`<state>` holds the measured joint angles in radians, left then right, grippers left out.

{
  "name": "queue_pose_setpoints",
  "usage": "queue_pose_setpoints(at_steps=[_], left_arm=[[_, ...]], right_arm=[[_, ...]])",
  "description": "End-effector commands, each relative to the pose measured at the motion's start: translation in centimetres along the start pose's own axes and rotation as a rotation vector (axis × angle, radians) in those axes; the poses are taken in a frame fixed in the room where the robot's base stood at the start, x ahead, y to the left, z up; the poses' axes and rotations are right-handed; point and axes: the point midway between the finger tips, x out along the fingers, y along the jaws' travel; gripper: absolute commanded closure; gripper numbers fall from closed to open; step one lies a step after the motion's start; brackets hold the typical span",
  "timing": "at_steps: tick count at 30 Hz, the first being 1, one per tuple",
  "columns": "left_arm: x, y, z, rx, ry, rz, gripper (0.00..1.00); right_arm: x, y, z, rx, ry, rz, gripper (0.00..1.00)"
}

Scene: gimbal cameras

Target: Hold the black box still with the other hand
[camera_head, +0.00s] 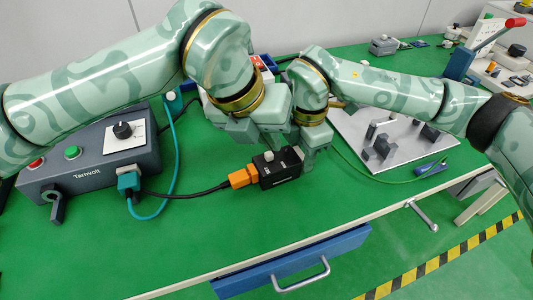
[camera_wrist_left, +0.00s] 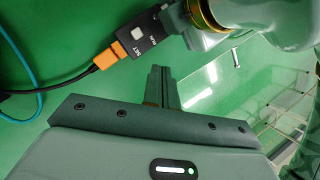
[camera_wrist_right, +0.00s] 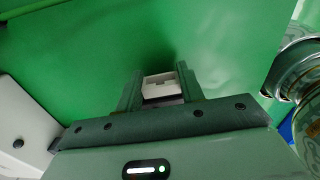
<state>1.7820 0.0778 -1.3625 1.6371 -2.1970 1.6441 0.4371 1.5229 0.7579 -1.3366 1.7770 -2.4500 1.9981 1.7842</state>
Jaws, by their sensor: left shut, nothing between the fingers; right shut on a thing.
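The black box (camera_head: 280,168) lies on the green table with a white button on top; it also shows in the left wrist view (camera_wrist_left: 142,34). An orange plug (camera_head: 242,177) with a black cable meets its left end; I cannot tell how deep it sits. My right gripper (camera_wrist_right: 160,85) is shut on the right end of the box; a pale piece shows between its fingers. My left gripper (camera_wrist_left: 160,75) is shut and empty, apart from the box and close to it. Its fingertips are hidden in the head view.
A grey Tarnvolt control unit (camera_head: 90,165) with a knob and a teal plug (camera_head: 128,183) stands at the left. A teal cable loops beside it. A grey plate with dark blocks (camera_head: 390,135) and a blue pen-like tool (camera_head: 431,168) lie right. The front table is clear.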

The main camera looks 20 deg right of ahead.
Motion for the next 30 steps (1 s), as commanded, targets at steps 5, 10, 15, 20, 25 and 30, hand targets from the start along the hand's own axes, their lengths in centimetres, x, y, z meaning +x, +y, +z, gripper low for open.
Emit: queue_pose_setpoints(at_steps=[5, 10, 15, 20, 25, 30], left_arm=[[0.3, 1.4, -1.6, -0.192, -0.01, -0.387, 1.0], [-0.1, 6.3, -3.1, -0.416, -0.095, -0.659, 1.0], [-0.1, 11.7, -5.4, -0.601, -0.195, -0.788, 1.0], [-0.2, 14.8, -7.1, -0.694, -0.253, -0.827, 1.0], [-0.3, 15.7, -7.6, -0.718, -0.272, -0.836, 1.0], [-0.3, 15.6, -7.5, -0.718, -0.271, -0.836, 1.0]], right_arm=[[0.0, 0.0, 0.0, 0.0, 0.0, 0.001, 0.89], [0.0, 0.0, 0.0, 0.0, 0.0, 0.0, 0.89], [0.0, 0.0, 0.0, 0.0, 0.0, 0.0, 0.89], [0.0, 0.0, 0.0, 0.0, 0.0, 0.0, 0.89], [0.0, 0.0, 0.0, 0.0, 0.0, 0.001, 0.89], [0.0, 0.0, 0.0, 0.0, 0.0, 0.001, 0.89]])
